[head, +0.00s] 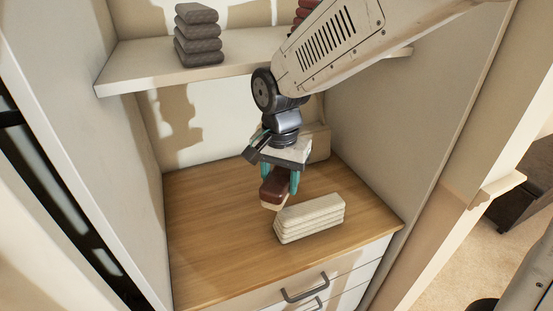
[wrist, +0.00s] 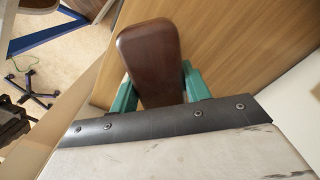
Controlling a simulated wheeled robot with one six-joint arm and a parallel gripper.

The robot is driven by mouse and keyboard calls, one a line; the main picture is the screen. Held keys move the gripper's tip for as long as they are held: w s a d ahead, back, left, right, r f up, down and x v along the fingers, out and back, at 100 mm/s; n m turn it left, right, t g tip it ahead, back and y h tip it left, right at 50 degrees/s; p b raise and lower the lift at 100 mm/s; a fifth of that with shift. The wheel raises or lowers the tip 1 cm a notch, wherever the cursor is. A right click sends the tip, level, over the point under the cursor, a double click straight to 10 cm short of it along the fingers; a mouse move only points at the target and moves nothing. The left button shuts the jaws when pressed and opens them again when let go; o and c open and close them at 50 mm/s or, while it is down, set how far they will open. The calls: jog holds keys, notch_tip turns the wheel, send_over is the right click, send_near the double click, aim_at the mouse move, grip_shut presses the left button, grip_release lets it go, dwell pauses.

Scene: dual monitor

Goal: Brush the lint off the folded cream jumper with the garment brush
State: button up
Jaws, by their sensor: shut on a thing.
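The folded cream jumper (head: 310,218) lies as a flat stack on the wooden top near its front right. My gripper (head: 279,184) is shut on the garment brush (head: 275,190), which has a dark brown back and a pale underside. The brush is just behind and left of the jumper in the head view; I cannot tell whether they touch. In the wrist view the brush (wrist: 150,62) sits between the two green fingers (wrist: 158,88). The jumper is not visible in the wrist view, and no lint can be made out.
The wooden top (head: 215,240) is clear to the left. A beige box-like thing (head: 319,143) stands at the back, partly hidden by my arm. A shelf (head: 140,66) above holds folded grey garments (head: 197,36). Side walls enclose the space, and a drawer handle (head: 304,288) is at the front.

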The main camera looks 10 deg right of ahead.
aim_at(294, 208)
jog(key=shift+w, duration=0.25)
jog(key=shift+w+a+f, duration=0.1)
jog(key=shift+f, duration=0.15)
notch_tip(294, 208, down, 3)
jog(key=shift+f, duration=1.2)
jog(key=shift+f, duration=1.1)
jog(key=shift+d, duration=0.2)
jog(key=shift+w+d, duration=0.3)
jog(key=shift+d, duration=0.65)
jog(key=shift+w+d, duration=0.25)
jog(key=shift+d, duration=0.65)
jog(key=shift+s+a+f, duration=0.1)
jog(key=shift+s+a, duration=0.2)
jog(key=shift+a, duration=0.65)
jog(key=shift+s+a, duration=0.3)
jog(key=shift+a, duration=0.65)
jog(key=shift+c, duration=0.3)
